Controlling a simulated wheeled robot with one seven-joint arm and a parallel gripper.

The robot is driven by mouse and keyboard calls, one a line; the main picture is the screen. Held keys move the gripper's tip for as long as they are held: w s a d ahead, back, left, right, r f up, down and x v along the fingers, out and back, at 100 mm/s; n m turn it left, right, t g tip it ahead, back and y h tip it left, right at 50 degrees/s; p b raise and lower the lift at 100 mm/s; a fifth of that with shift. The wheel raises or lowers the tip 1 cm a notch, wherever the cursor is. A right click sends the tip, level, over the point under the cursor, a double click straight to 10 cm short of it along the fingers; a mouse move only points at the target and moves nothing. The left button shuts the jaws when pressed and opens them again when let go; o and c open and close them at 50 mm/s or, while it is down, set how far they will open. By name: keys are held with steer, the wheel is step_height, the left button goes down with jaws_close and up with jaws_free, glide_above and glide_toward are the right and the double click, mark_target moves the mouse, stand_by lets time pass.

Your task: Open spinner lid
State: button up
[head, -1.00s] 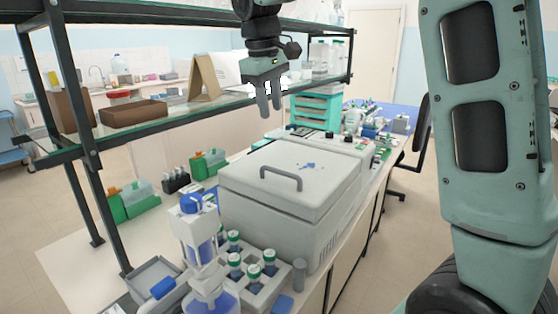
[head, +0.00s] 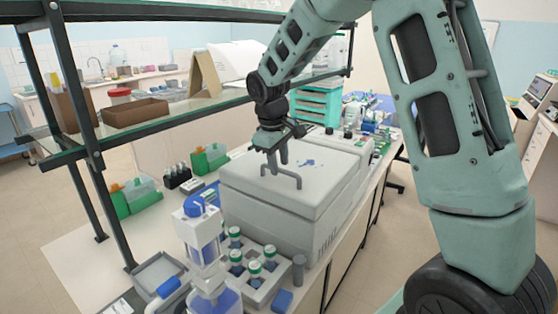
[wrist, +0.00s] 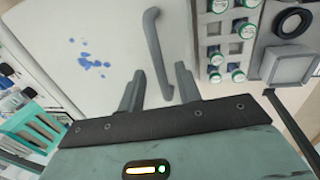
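The spinner (head: 285,222) is a grey-white box on the bench, with its lid (head: 320,182) closed. The lid has a grey bar handle (head: 281,170) and blue stains near it. My gripper (head: 278,165) is just above the lid at the handle, fingers pointing down. In the wrist view the handle (wrist: 155,50) runs lengthwise, and its near end lies between the two open fingers of my gripper (wrist: 158,85). The fingers look apart from the handle, with a gap on both sides.
A rack with green-capped tubes (head: 250,270) and a blue-white bottle (head: 203,245) stand in front of the spinner. A glass shelf (head: 190,108) is behind on the left. Green boxes (head: 208,160) stand left of the spinner.

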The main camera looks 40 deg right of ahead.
steer(key=shift+f, duration=0.4)
jaws_close()
steer(key=shift+r, duration=0.15)
